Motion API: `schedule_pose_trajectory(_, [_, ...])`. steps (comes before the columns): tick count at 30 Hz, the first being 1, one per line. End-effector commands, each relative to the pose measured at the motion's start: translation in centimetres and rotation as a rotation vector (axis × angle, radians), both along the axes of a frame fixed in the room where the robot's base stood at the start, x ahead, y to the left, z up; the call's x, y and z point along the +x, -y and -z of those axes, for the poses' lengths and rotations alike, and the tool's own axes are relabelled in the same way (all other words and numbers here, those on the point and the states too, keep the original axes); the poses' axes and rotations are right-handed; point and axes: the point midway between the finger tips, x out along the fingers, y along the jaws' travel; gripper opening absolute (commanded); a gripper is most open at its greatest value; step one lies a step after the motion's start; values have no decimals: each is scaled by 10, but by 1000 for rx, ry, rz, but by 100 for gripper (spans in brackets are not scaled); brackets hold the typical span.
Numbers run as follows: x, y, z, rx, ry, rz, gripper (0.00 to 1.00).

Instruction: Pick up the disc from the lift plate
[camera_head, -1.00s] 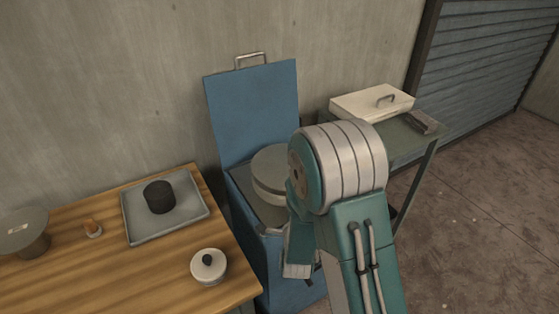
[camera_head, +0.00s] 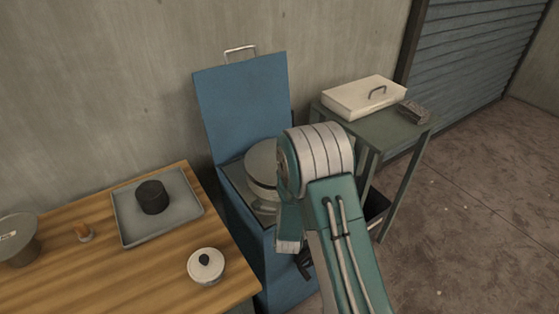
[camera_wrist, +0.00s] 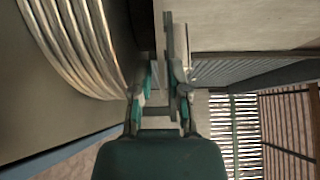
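A round grey disc (camera_head: 262,157) lies on top of a pale round body in the open blue chest (camera_head: 292,290). My arm covers its right side. I cannot tell a separate lift plate. In the wrist view a large round body with several pale ridges (camera_wrist: 85,45) fills the upper left, close to my gripper (camera_wrist: 158,75). My gripper's two fingers are apart, with a narrow gap and nothing seen held between them. The ridged body is left of the fingers, not between them. In the head view my gripper is mostly hidden behind my arm.
The chest's blue lid (camera_head: 243,105) stands open at the back. A wooden table (camera_head: 120,275) at left bears a grey tray (camera_head: 187,213) with a black cylinder (camera_head: 152,197) and a white lidded pot (camera_head: 206,266). A green table (camera_head: 385,132) at right bears a cream box (camera_head: 355,101).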

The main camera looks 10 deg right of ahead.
Motion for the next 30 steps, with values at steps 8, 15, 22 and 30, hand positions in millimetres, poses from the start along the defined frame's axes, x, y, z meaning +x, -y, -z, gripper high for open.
schedule_pose_trajectory(8, [23,6,0,-1,-1,1,21])
schedule_pose_trajectory(15, [23,5,0,-1,-1,1,0])
schedule_pose_trajectory(22, [23,5,-1,-1,1,0,0])
schedule_pose_trajectory(30, [25,5,-3,-1,1,0,0])
